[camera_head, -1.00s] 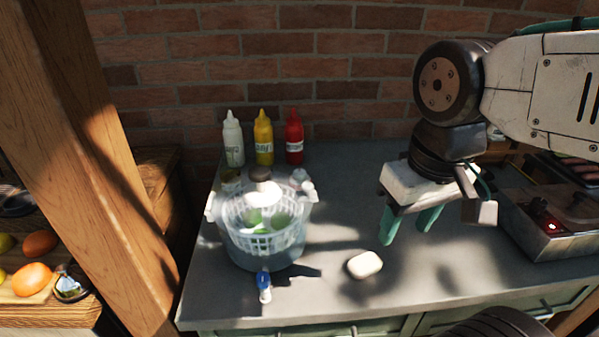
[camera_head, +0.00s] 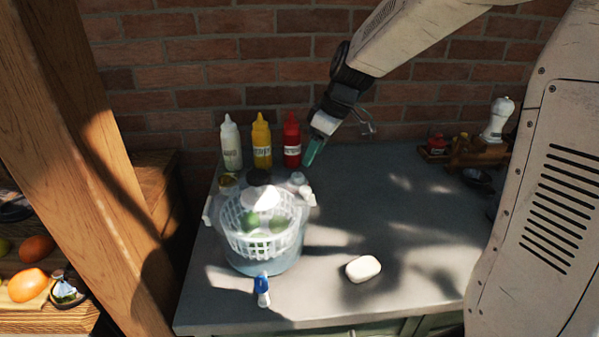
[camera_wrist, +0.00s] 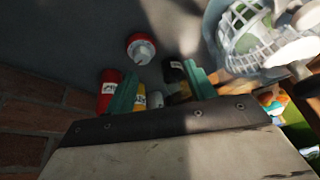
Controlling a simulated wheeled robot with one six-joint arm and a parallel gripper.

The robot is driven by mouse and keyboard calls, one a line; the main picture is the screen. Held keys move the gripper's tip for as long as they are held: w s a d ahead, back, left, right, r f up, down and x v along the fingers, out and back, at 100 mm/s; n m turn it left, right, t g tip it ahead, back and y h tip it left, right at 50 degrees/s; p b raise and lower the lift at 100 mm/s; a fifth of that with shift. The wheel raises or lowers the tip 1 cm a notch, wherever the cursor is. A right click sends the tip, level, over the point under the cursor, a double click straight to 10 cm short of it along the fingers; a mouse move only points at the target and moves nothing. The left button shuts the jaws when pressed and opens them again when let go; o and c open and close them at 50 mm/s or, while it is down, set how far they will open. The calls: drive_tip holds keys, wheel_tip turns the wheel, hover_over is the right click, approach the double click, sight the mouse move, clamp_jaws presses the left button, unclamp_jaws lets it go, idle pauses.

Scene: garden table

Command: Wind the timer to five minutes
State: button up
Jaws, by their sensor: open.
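No timer is clearly recognisable. A small round red-and-white object (camera_wrist: 140,48) on the counter in the wrist view may be the timer; no dial marks are readable. A small whitish object (camera_head: 298,179) behind the salad spinner in the head view may be the same thing. My gripper (camera_head: 312,152) is at the back of the counter, beside the red bottle, pointing down. Its teal fingers (camera_wrist: 162,88) are apart and empty in the wrist view, with the round object beyond them, untouched.
Red (camera_head: 291,140), yellow (camera_head: 262,142) and white (camera_head: 231,145) squeeze bottles stand by the brick wall. The salad spinner (camera_head: 262,240) fills the counter's left. A pale oval block (camera_head: 363,268) and a small blue-and-white object (camera_head: 262,288) lie in front. The counter's middle (camera_head: 400,215) is clear.

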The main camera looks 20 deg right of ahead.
drive_tip(key=n, duration=0.1)
approach(298, 175)
drive_tip(key=f, duration=0.1)
drive_tip(key=x, duration=0.8)
drive_tip(key=shift+w+a+r, duration=0.1)
drive_tip(key=shift+w, duration=0.05)
drive_tip(key=c, duration=1)
